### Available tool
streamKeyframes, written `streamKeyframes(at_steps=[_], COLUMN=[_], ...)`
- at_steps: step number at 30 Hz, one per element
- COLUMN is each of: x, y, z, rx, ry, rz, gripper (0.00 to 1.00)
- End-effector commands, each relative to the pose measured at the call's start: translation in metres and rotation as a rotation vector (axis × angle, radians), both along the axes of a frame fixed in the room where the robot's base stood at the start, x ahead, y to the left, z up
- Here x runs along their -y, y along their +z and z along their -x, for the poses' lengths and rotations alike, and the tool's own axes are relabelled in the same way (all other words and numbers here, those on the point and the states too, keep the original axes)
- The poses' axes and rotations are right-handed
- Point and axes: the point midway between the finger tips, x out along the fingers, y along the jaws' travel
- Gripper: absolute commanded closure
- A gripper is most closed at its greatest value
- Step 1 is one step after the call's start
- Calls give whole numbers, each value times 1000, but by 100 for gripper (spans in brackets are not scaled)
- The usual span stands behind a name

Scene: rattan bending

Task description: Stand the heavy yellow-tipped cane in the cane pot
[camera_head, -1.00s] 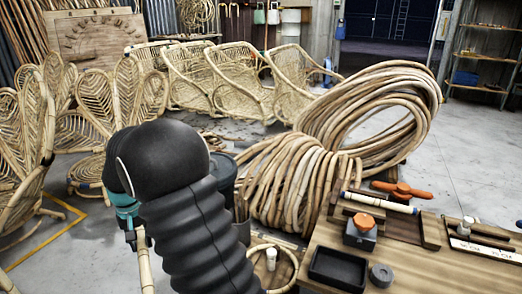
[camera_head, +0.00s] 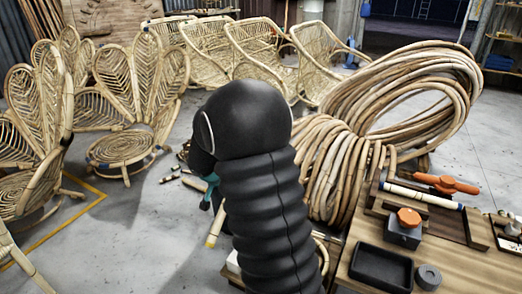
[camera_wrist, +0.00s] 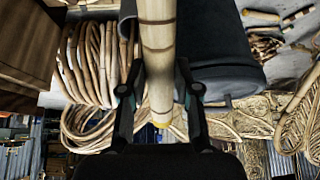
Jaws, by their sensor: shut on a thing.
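My gripper (camera_wrist: 160,78) is shut on a pale cane (camera_wrist: 157,45) with dark bands, seen in the wrist view between the two fingers. A yellow end (camera_wrist: 160,125) of the cane shows below the fingers there. In the head view my gripper (camera_head: 209,189) is mostly hidden behind my black arm, and a short length of the cane (camera_head: 215,225) shows below it, slanting. In the wrist view a grey cylinder (camera_wrist: 127,35), perhaps the cane pot, stands just left of the cane; I cannot tell whether they touch. My arm hides this spot in the head view.
Coiled rattan (camera_head: 345,165) lies behind my arm. The workbench (camera_head: 470,265) at right holds a black tray (camera_head: 382,268) and an orange-topped block (camera_head: 403,230).

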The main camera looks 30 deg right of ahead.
Motion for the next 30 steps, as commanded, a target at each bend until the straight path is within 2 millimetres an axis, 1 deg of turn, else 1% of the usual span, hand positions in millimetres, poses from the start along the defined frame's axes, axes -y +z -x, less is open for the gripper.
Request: streamKeyframes(at_steps=[5, 8, 12, 18, 21, 24, 27, 30], x=[25, 47, 78, 121, 138, 152, 160, 162], y=[0, 3, 11, 29, 41, 53, 63, 69], z=[-6, -12, -20, -35, -43, -51, -58, -61], rx=[68, 113, 157, 171, 169, 170, 177, 184], ry=[-162, -305, -503, -720, -777, -798, -796, -787], rz=[126, 246, 432, 710, 833, 928, 997, 1023], gripper=[100, 100, 100, 100, 100, 100, 100, 100])
